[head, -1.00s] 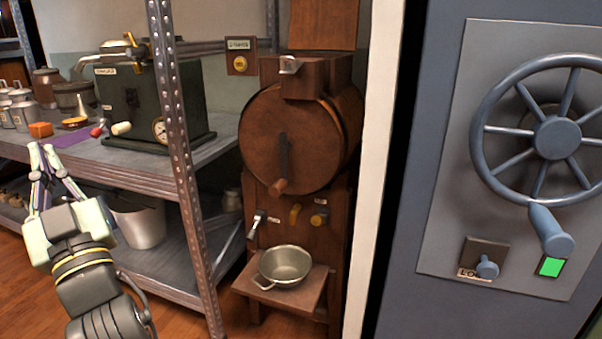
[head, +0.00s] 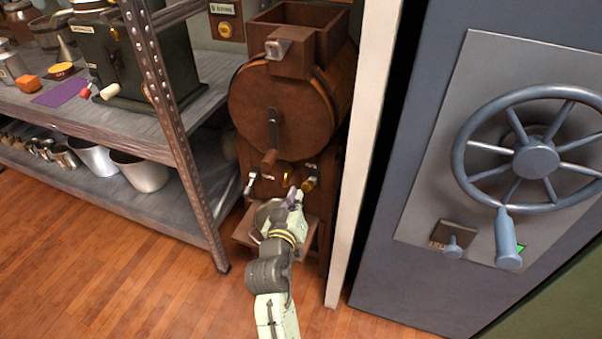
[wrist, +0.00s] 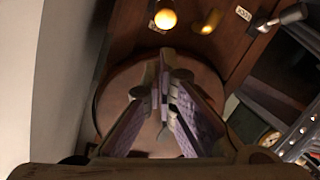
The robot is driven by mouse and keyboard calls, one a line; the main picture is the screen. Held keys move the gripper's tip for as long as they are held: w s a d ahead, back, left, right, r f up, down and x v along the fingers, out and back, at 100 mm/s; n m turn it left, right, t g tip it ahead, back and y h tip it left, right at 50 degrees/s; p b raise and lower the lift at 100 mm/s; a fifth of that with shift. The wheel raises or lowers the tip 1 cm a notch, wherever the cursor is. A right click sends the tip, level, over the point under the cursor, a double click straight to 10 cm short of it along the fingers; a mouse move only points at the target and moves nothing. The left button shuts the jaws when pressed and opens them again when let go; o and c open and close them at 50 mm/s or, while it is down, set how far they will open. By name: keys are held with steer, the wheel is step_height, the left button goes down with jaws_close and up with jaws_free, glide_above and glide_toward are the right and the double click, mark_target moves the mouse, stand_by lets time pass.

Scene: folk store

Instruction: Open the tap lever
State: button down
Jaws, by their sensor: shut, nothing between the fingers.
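A wooden drum machine (head: 275,110) stands between the shelf and the grey cabinet. Low on its front are a metal lever with a pale handle (head: 250,183), a yellow curved lever (head: 284,178) and a brass knob (head: 309,184). I cannot tell which is the tap lever. The wrist view shows the metal lever (wrist: 283,18) at upper right, the yellow lever (wrist: 207,22) and the lit knob (wrist: 165,19). My gripper (head: 294,193) is shut and empty, in front of the yellow lever and knob. Contact cannot be told. A metal pan (head: 263,217) is partly hidden behind it.
The pan stands on a small wooden ledge (head: 243,233). A metal shelf post (head: 165,110) rises on the left. A white wall edge (head: 352,150) and a grey cabinet with a wheel (head: 535,158) close in on the right. The floor in front is clear.

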mark_target(310, 183)
steer(key=p+x, duration=0.2)
steer(key=x, duration=0.8)
steer(key=shift+a, duration=0.1)
steer(key=shift+f, duration=0.15)
